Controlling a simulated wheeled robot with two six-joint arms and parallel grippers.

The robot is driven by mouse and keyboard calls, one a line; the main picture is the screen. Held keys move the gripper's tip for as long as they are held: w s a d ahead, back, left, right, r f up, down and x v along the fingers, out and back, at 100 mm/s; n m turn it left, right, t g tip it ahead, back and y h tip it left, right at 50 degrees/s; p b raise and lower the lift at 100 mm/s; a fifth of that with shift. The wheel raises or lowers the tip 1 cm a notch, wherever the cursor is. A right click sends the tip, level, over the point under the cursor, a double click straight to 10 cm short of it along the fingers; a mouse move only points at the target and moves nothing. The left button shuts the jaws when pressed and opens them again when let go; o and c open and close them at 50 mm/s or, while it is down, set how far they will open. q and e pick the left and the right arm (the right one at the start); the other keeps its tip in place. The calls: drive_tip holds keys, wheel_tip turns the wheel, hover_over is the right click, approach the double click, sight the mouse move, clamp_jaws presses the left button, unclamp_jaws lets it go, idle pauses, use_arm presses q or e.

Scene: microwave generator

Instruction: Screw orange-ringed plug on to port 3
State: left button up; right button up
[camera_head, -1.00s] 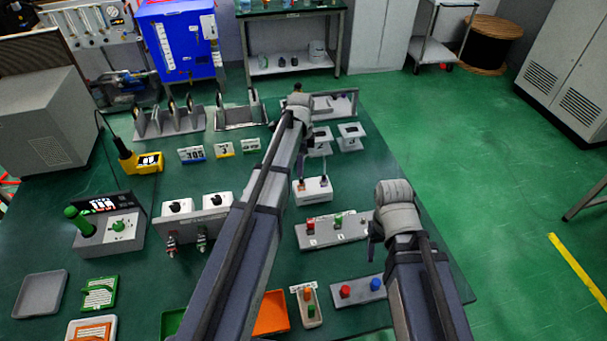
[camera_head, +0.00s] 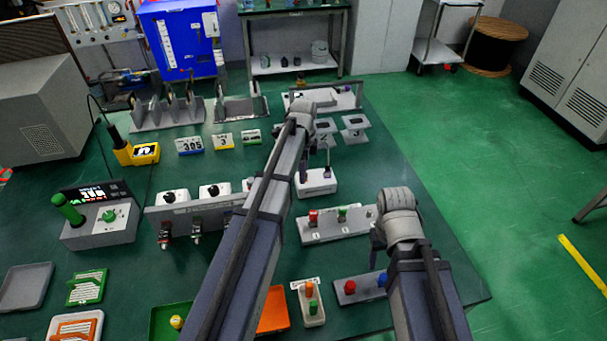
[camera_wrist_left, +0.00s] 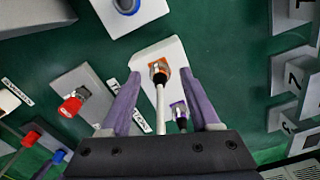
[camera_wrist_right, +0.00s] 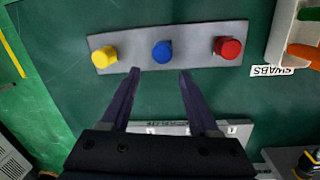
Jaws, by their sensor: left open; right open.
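The orange-ringed plug (camera_wrist_left: 159,72) stands in a white block (camera_wrist_left: 172,55), its pale cable coming towards the camera. A purple-ringed plug (camera_wrist_left: 180,112) stands in the same block. My left gripper (camera_wrist_left: 160,76) is open, with its fingers on either side of the orange-ringed plug; contact cannot be told. In the head view the white block (camera_head: 318,183) is below my left gripper (camera_head: 315,168). Port 3 (camera_wrist_left: 288,121) is a grey stand marked 3, beside stands 2 (camera_wrist_left: 295,75) and 1 (camera_wrist_left: 292,12). My right gripper (camera_wrist_right: 160,73) is open and empty above a button panel (camera_wrist_right: 196,42).
The button panel carries yellow (camera_wrist_right: 104,57), blue (camera_wrist_right: 162,51) and red (camera_wrist_right: 228,47) buttons. Another panel (camera_head: 330,232) with red and green knobs lies in front of the white block. Black-knobbed units (camera_head: 190,208) stand to the left. A long grey rack (camera_head: 345,104) stands behind the port stands.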

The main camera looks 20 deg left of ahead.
use_arm(q)
clamp_jaws()
idle(0.5)
